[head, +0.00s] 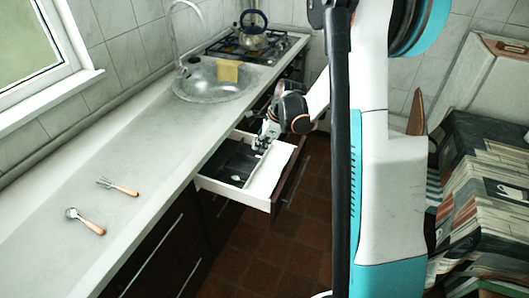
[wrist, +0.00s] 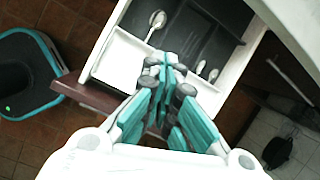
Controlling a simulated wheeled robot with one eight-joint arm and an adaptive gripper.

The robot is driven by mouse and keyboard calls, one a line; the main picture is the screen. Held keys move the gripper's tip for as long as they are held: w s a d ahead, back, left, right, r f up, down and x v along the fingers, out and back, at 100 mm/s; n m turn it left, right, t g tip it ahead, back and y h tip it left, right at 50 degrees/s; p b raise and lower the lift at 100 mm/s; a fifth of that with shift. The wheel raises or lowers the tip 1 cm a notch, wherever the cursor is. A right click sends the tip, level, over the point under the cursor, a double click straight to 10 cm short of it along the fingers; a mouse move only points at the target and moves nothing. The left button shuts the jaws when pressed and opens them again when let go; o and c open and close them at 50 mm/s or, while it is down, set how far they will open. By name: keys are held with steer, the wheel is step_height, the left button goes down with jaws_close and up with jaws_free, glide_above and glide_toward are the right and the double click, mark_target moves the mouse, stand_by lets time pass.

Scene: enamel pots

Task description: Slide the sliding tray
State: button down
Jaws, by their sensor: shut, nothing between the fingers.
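An open drawer (head: 207,184) juts out from under the counter; its white wall also shows in the wrist view (wrist: 254,35). A plain white panel (head: 271,173), which looks like the sliding tray, lies along one side of the drawer, and it shows in the wrist view (wrist: 120,62). Beside it is the dark drawer interior (wrist: 208,35). My gripper (head: 262,145) is over the drawer, its fingers shut and empty, with the tips (wrist: 168,62) near the panel's edge by the dark part. I cannot tell whether they touch it. The fingers hide part of the panel.
A spoon (wrist: 156,22) and smaller spoons (wrist: 201,67) lie in the dark part. A fork (head: 118,187) and a spoon (head: 84,221) lie on the counter. A sink (head: 211,84) and a kettle (head: 253,33) are farther back. Tiled floor lies beside the drawer.

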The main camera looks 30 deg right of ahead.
mark_target(263, 168)
steer(key=w+d+f+m+p, duration=0.1)
steer(key=w+d+f+m, duration=0.1)
steer(key=d+f+m, duration=0.35)
steer(key=shift+n, duration=0.85)
steer(key=b+x, duration=0.1)
steer(key=x, duration=0.2)
steer(key=d+x, duration=0.1)
steer(key=x, duration=0.2)
steer(key=b+x, duration=0.1)
steer(key=x, duration=0.3)
steer(key=shift+s+d+f+b, duration=0.25)
steer(key=shift+s+f+b, duration=0.05)
steer(key=shift+s+f, duration=0.05)
steer(key=w+a, duration=0.3)
steer(key=w, duration=0.1)
steer(key=w+a+b, duration=0.1)
steer(key=w+a, duration=0.2)
steer(key=w, duration=0.1)
steer(key=w+a, duration=0.3)
steer(key=w, duration=0.1)
steer(key=shift+r, duration=0.15)
